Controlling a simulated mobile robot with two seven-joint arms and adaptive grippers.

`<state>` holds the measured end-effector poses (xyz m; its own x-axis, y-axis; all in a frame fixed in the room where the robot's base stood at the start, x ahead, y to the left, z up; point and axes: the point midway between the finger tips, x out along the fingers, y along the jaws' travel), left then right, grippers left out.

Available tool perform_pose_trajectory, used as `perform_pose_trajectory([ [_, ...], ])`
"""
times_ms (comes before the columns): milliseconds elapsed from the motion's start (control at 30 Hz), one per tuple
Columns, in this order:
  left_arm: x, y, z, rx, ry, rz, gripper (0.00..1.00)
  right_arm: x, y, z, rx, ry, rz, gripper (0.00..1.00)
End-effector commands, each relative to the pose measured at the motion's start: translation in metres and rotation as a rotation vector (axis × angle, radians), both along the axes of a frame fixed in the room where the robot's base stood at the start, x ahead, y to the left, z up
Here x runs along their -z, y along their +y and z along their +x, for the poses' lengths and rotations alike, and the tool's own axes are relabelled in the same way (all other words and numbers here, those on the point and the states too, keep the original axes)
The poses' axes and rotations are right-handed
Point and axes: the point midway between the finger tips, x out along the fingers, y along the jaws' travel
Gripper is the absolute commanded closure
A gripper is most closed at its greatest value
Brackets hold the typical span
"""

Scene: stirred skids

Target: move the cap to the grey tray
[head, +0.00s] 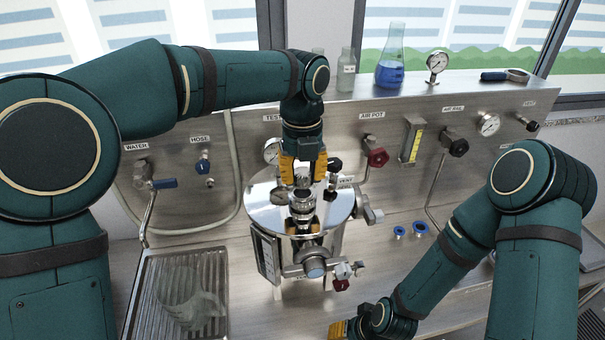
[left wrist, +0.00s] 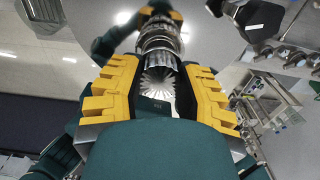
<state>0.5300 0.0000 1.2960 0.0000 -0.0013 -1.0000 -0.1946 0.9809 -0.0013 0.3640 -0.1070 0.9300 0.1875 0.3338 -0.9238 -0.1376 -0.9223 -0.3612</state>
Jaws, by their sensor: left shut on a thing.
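My left gripper (head: 302,172) points down over the round steel vessel lid (head: 265,207) in the head view. Its yellow fingers are shut on the cap (head: 303,181), a small silver piece, just above the threaded metal neck (head: 302,207). In the left wrist view the cap (left wrist: 158,82) shows as a fluted silver disc between the fingers (left wrist: 156,88), with the neck (left wrist: 160,42) beyond it. I cannot tell whether cap and neck touch. My right gripper (head: 340,329) is at the bottom edge, mostly hidden. I cannot make out the grey tray for certain.
A ribbed metal drainer (head: 150,300) with a translucent shape on it lies at the lower left. Valves and a red knob (head: 377,157) stick out of the steel panel. A blue-filled flask (head: 390,70) stands on the ledge. Two blue rings (head: 420,227) lie on the bench.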

Motion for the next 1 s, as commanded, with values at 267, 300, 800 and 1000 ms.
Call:
perform_pose_trajectory([
  [267,-0.021,0.000,0.000,0.000,-0.002,-0.002,1.00,-0.003,0.000,0.000,0.000,0.000,0.000,0.53],
  [300,-0.024,0.000,0.000,0.000,-0.002,-0.002,1.00,-0.002,0.000,0.000,0.000,0.000,0.000,0.53],
  [800,-0.044,0.000,0.000,0.001,-0.001,-0.001,1.00,-0.002,0.000,0.000,0.000,0.000,0.000,0.53],
  [1000,-0.044,0.000,0.000,0.000,-0.001,0.000,1.00,-0.003,0.000,0.000,0.000,0.000,0.000,0.53],
])
